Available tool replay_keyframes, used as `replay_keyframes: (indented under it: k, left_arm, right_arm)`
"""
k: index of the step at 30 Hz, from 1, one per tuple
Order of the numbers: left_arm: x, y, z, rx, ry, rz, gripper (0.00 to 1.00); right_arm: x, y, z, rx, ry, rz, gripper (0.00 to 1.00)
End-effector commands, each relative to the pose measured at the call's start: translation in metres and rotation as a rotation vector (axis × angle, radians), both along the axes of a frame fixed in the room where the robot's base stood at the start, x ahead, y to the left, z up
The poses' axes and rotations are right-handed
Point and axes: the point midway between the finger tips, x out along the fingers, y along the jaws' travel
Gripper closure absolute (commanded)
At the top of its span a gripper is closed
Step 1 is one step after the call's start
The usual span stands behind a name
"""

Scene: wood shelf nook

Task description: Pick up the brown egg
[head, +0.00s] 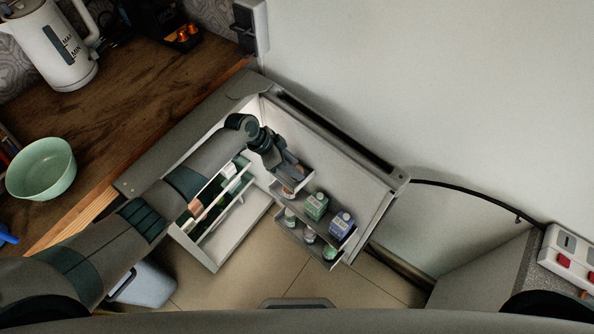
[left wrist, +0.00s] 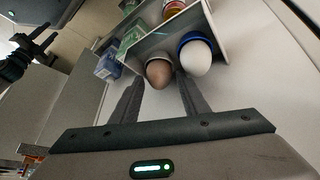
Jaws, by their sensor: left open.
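The brown egg (left wrist: 158,72) sits in the door rack of an open fridge, beside a white egg (left wrist: 195,57) in a blue cup. My left gripper (left wrist: 158,84) is open and empty. In the left wrist view its two fingers point at the brown egg, one to each side of its lower end; I cannot tell whether they touch it. In the head view the left gripper (head: 281,168) is over the upper door rack (head: 301,185), and it largely hides the eggs. A dark gripper, seemingly my right one (left wrist: 38,45), shows small at the left wrist view's upper left.
Fridge shelves (head: 222,207) stand close under my left forearm. A wooden counter (head: 100,120) bears a green bowl (head: 42,168) and a kettle (head: 52,45).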

Motion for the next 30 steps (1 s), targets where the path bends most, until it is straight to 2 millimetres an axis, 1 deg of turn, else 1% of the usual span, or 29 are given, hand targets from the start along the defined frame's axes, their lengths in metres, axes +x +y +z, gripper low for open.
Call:
replay_keyframes:
  k: [3,6,7,8,9,10,11,23,26,30]
  left_arm:
    - [0.000,0.000,0.000,0.000,0.000,0.000,0.59]
    - [0.000,0.000,0.000,0.000,0.000,0.000,0.59]
    - [0.000,0.000,0.000,0.000,0.000,0.000,0.64]
    - [0.000,0.000,0.000,0.000,0.000,0.000,0.71]
    - [0.000,0.000,0.000,0.000,0.000,0.000,0.80]
    - [0.000,0.000,0.000,0.000,0.000,0.000,0.87]
    - [0.000,0.000,0.000,0.000,0.000,0.000,0.91]
    - [0.000,0.000,0.004,0.000,-0.001,0.001,0.91]
    - [0.001,0.000,0.010,0.000,-0.001,-0.002,0.91]
    - [0.000,0.000,0.026,-0.001,-0.003,-0.002,0.91]
  right_arm:
    - [0.005,0.001,0.000,0.001,-0.006,0.001,0.69]
    - [0.005,0.001,0.000,0.002,-0.006,0.002,0.69]
    - [0.004,0.002,0.000,0.002,-0.006,0.003,0.69]
    - [0.004,0.002,0.000,0.002,-0.006,0.003,0.69]
    - [0.004,0.002,0.000,0.003,-0.005,0.003,0.69]
    - [0.003,0.002,0.000,0.002,-0.005,0.004,0.69]
    - [0.003,0.002,0.000,0.002,-0.005,0.004,0.69]
    - [0.001,0.005,0.000,0.005,-0.003,0.004,0.69]
    - [0.002,0.005,-0.001,0.006,-0.006,0.004,0.69]
    - [0.008,0.007,-0.002,0.009,-0.019,0.003,0.69]
